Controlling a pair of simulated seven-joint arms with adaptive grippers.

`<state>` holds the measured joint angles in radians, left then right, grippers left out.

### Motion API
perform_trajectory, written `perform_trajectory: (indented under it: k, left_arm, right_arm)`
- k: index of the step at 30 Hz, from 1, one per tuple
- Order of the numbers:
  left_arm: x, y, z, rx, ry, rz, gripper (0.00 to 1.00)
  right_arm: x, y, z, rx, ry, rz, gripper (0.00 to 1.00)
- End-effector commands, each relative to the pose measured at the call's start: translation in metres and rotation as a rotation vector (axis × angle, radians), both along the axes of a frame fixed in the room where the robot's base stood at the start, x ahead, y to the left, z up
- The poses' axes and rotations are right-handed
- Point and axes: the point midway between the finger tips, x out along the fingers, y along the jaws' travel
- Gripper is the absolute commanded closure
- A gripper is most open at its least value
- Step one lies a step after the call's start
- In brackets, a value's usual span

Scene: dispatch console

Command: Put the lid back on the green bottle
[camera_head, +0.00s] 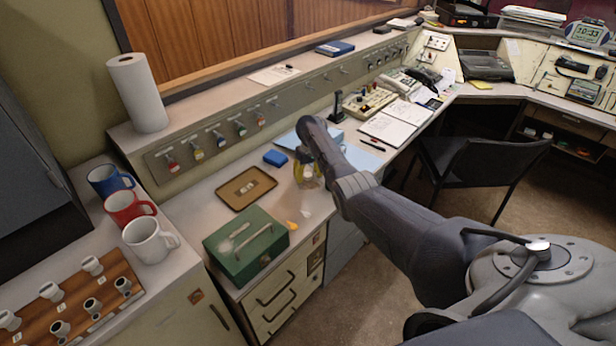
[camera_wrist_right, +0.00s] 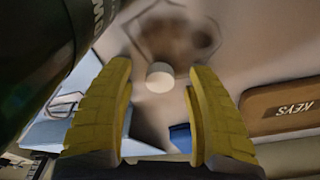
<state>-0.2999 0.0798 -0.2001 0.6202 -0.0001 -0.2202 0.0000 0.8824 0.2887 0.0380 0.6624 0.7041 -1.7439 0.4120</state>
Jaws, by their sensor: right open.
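My right gripper (camera_head: 308,178) is over the counter beside a brown tray, its yellow fingers pointing down. In the right wrist view the gripper (camera_wrist_right: 160,70) is open, with a gap between its fingers. A round, cream-white disc (camera_wrist_right: 160,77), which looks like the lid, shows between the fingertips; I cannot tell its height above the counter. A dark green curved surface with pale letters, likely the green bottle (camera_wrist_right: 35,50), fills the upper left of the wrist view, close to the camera. In the head view I cannot make out the bottle. My left gripper is not in view.
The brown KEYS tray (camera_head: 245,188) and a blue box (camera_head: 275,158) lie close to the gripper. A green metal box (camera_head: 246,245) stands at the counter's front. Mugs (camera_head: 150,241) and a paper roll (camera_head: 137,94) stand left. A black chair (camera_head: 475,165) is at the right.

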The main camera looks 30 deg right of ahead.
Motion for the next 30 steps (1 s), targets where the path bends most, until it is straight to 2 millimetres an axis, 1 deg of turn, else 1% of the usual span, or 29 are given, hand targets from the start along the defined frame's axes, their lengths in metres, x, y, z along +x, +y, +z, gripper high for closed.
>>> perform_trajectory:
  k: [10,21,22,30]
  left_arm:
    - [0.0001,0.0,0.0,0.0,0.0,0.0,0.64]
    - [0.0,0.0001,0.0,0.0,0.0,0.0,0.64]
    - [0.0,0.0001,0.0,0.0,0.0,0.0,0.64]
    - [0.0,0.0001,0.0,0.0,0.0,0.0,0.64]
  right_arm:
    - [0.0,-0.0001,0.0,0.0,0.0,0.0,0.44]
    - [-0.0001,-0.0001,-0.0001,0.0,0.0,0.0,0.87]
    - [-0.0001,-0.0001,-0.0001,0.0,0.0,0.0,0.89]
    - [-0.0001,0.0,-0.0001,0.0,0.0,0.0,0.9]
